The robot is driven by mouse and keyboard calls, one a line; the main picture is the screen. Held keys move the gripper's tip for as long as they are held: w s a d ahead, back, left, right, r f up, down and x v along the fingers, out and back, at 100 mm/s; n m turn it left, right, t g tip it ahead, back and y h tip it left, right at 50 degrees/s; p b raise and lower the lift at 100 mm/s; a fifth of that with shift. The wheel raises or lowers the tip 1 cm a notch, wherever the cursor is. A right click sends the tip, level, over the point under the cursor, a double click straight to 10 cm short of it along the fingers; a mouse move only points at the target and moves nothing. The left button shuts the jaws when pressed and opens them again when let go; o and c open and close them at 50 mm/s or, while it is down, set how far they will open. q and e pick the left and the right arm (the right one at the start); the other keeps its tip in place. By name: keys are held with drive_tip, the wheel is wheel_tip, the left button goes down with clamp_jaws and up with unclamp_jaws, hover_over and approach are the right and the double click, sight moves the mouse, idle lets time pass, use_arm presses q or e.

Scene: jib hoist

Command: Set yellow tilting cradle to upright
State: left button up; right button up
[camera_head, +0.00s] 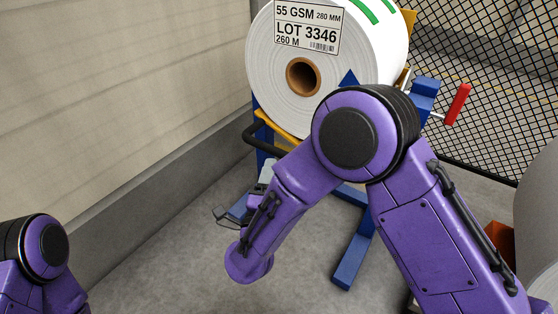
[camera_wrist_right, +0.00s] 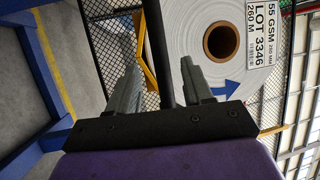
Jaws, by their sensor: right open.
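The yellow tilting cradle (camera_head: 268,122) shows as narrow yellow edges under and behind a large white roll (camera_head: 275,85). In the right wrist view, part of the yellow cradle (camera_wrist_right: 147,72) shows behind the fingers. A black handle bar (camera_head: 262,148) sticks out at the cradle's lower left. My right gripper (camera_wrist_right: 158,65) is open, with a black bar (camera_wrist_right: 159,45), apparently this handle, between its two grey fingers. Contact with the bar cannot be told. In the head view, the right gripper (camera_head: 228,214) is partly hidden behind my purple forearm. My left gripper is out of view.
A blue stand (camera_head: 355,250) carries the cradle, and its legs reach over the floor. A red grip (camera_head: 457,103) sticks out at its right. A wall (camera_head: 110,90) runs along the left, and black mesh fence (camera_head: 485,70) stands behind. An orange box (camera_head: 499,238) is at right.

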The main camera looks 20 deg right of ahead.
sight(277, 156)
drive_tip(key=b+x, duration=0.2)
drive_tip(key=x, duration=0.6)
drive_tip(key=shift+w+d+f, duration=0.1)
drive_tip(key=shift+d, duration=0.1)
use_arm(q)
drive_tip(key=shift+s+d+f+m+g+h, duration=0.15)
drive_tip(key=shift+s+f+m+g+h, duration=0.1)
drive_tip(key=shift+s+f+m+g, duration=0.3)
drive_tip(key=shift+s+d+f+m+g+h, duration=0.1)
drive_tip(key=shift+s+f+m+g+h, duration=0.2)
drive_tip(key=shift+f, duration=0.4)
use_arm(e)
drive_tip(key=shift+w+d+r, duration=0.15)
drive_tip(key=shift+w+r, duration=0.05)
drive_tip(key=shift+w, duration=0.1)
clamp_jaws()
